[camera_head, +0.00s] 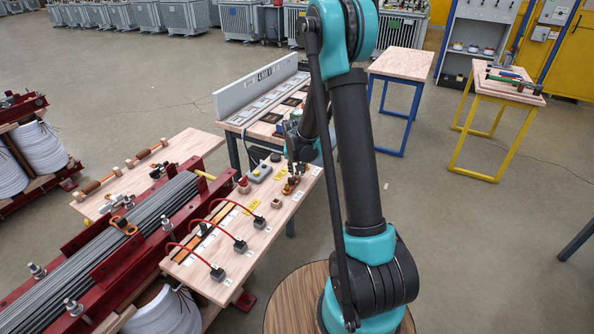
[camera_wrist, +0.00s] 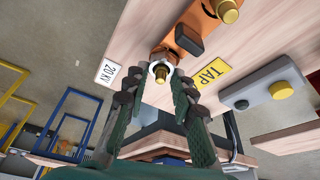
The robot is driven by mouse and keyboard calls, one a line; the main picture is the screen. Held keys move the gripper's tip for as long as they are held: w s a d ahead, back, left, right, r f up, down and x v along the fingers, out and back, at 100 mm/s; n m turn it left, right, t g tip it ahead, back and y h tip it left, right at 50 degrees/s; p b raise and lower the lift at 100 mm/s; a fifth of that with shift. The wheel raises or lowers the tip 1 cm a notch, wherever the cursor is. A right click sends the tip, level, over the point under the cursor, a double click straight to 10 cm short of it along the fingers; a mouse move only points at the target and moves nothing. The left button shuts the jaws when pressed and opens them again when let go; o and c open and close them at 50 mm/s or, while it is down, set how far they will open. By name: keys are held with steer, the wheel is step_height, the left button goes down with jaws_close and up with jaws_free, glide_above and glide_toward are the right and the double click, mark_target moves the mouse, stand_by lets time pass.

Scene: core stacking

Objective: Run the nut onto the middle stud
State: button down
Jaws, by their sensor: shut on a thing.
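My gripper (camera_head: 292,160) points down over the orange-brown terminal piece (camera_head: 291,185) at the right end of the wooden bench. In the wrist view its two green-grey fingers (camera_wrist: 159,84) are closed about a pale ring-shaped nut (camera_wrist: 151,66). A brass stud end (camera_wrist: 161,73) shows inside the nut's ring. I cannot tell whether the threads are engaged. Another brass stud (camera_wrist: 228,11) stands on the orange piece (camera_wrist: 204,20) beyond, with a dark block (camera_wrist: 190,40) between. In the head view the nut is too small to make out.
A grey button box (camera_head: 259,172) stands left of the gripper. Red cables (camera_head: 208,227) with black blocks line the bench's front. A white-panelled table (camera_head: 262,83) stands behind.

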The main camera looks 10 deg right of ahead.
steer(key=shift+m+h, duration=0.3)
steer(key=shift+m, duration=0.3)
steer(key=m, duration=0.3)
steer(key=m+g+h, duration=0.1)
steer(key=m, duration=0.2)
steer(key=shift+h, duration=0.3)
steer(key=c, duration=1.2)
jaws_free()
steer(key=shift+o, duration=0.2)
steer(key=shift+r, duration=0.1)
steer(key=v, duration=1.1)
steer(key=s+d+n+y, duration=0.1)
steer(key=s+d+n, duration=0.1)
steer(key=s, duration=0.8)
steer(key=s+d+n+t+y, duration=0.1)
steer(key=s+d+n, duration=0.2)
steer(key=s, duration=0.6)
steer(key=s+d+n+y, duration=0.1)
steer(key=s+n, duration=0.3)
steer(key=s, duration=0.6)
steer(key=shift+s+d+f+n, duration=0.35)
steer(key=shift+d+f+n, duration=0.1)
steer(key=shift+d, duration=0.4)
